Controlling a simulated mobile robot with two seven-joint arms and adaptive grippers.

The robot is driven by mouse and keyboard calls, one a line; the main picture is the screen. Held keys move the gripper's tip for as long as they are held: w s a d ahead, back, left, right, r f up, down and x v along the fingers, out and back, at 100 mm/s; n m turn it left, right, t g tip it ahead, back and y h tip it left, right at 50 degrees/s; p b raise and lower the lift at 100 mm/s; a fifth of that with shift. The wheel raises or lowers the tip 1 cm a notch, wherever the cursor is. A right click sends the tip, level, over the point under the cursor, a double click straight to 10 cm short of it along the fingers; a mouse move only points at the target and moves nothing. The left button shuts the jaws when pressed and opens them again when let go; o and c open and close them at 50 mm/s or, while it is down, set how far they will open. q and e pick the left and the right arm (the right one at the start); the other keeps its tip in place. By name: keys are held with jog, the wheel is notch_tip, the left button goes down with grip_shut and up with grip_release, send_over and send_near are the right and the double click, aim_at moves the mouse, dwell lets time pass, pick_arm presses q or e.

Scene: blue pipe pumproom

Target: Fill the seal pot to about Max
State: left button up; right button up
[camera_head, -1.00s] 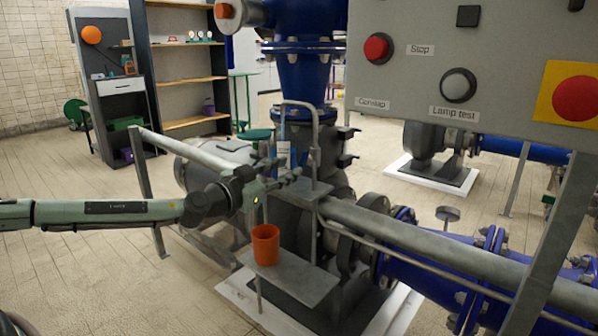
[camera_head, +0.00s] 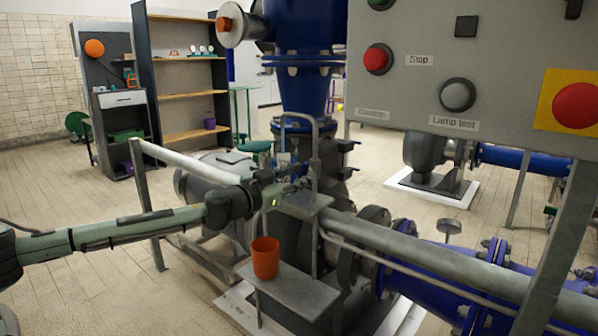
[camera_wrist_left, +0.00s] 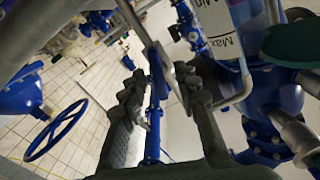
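The seal pot (camera_head: 284,160) is a small clear vessel by the upright bracket pipe, mostly hidden behind my left gripper. In the left wrist view its label (camera_wrist_left: 226,38) reads Max and Min, at upper right; I cannot make out a liquid level. My left gripper (camera_head: 290,186) is beside and below the pot, over a small grey ledge. An orange cup (camera_head: 265,258) stands upright on a lower grey shelf. My right gripper is not in view.
A grey control panel (camera_head: 430,90) with buttons hangs at upper right. A thick grey rail (camera_head: 425,250) and blue flanged pipes (camera_head: 425,285) run lower right. A blue handwheel (camera_wrist_left: 55,130) shows in the left wrist view. Open floor lies at left.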

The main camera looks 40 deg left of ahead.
pick_arm(q)
jog(key=shift+w, duration=0.1)
grip_shut()
